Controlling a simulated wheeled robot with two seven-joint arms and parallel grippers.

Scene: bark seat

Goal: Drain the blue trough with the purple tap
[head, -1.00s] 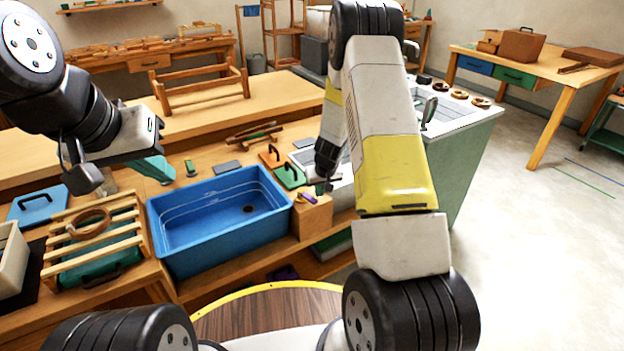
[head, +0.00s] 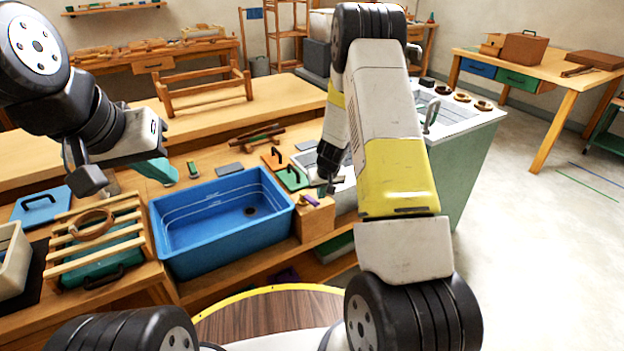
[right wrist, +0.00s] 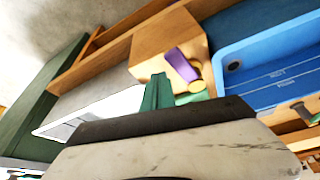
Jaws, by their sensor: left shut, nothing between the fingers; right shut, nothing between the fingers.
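The blue trough (head: 182,258) stands on the wooden bench in the head view, with a dark drain hole in its floor. No water can be made out for sure. The purple tap (head: 311,201) sits on a wooden block at the trough's right side. In the right wrist view the purple tap handle (right wrist: 182,65) lies beside a round brass part. My right gripper (head: 329,187) is shut and empty, just above and beside the tap; its green fingers (right wrist: 157,92) appear close to it. My left gripper (head: 162,174) is shut and empty, behind the trough's left rear corner.
A slatted wooden rack (head: 65,245) with a ring on it stands left of the trough. Green (head: 292,178) and orange handled boards lie behind the block. A sink counter (head: 465,150) stands to the right.

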